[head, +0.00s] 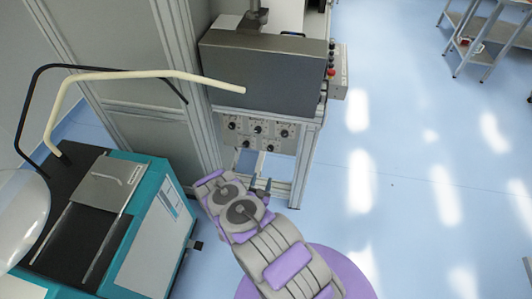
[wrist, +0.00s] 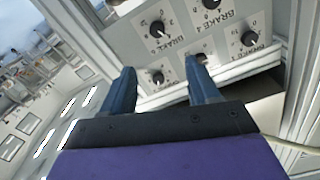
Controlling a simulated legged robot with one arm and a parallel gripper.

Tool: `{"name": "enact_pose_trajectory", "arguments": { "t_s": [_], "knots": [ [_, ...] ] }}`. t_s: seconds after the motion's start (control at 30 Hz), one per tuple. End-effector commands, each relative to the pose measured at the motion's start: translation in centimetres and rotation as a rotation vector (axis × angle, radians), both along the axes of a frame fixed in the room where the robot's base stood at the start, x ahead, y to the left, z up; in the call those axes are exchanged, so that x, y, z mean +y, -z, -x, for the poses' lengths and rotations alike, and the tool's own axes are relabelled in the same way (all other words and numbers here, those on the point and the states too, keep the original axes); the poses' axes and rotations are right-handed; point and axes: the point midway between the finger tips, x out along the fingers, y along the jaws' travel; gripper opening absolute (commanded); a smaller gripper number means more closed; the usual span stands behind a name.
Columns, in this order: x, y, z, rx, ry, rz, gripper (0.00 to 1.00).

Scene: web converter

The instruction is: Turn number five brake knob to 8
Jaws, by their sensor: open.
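A panel of black brake knobs shows in the wrist view, with BRAKE labels and number scales. One knob (wrist: 157,28) is at the upper left, one (wrist: 213,3) at the top edge and one (wrist: 250,38) at the right. Lower knobs (wrist: 157,77) are near my fingertips; one is partly hidden by the right finger. The label digits are too small to tell surely which is number five. My gripper (wrist: 160,77) is open with two blue fingers, empty, in front of the panel. In the head view my gripper (head: 260,187) is below the knob panel (head: 257,129).
A grey metal box (head: 265,75) sits above the knobs on an aluminium frame (head: 304,165). A control box (head: 338,72) with a red button is at its right. A teal machine (head: 150,240) stands at the left.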

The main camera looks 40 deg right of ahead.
Motion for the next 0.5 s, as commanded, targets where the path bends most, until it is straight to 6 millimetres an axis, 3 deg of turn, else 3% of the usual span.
{"name": "enact_pose_trajectory", "arguments": {
  "t_s": [0.5],
  "knots": [
    [-6.8,-0.1,-6.0,-0.003,0.005,0.005,0.6]
  ]
}}
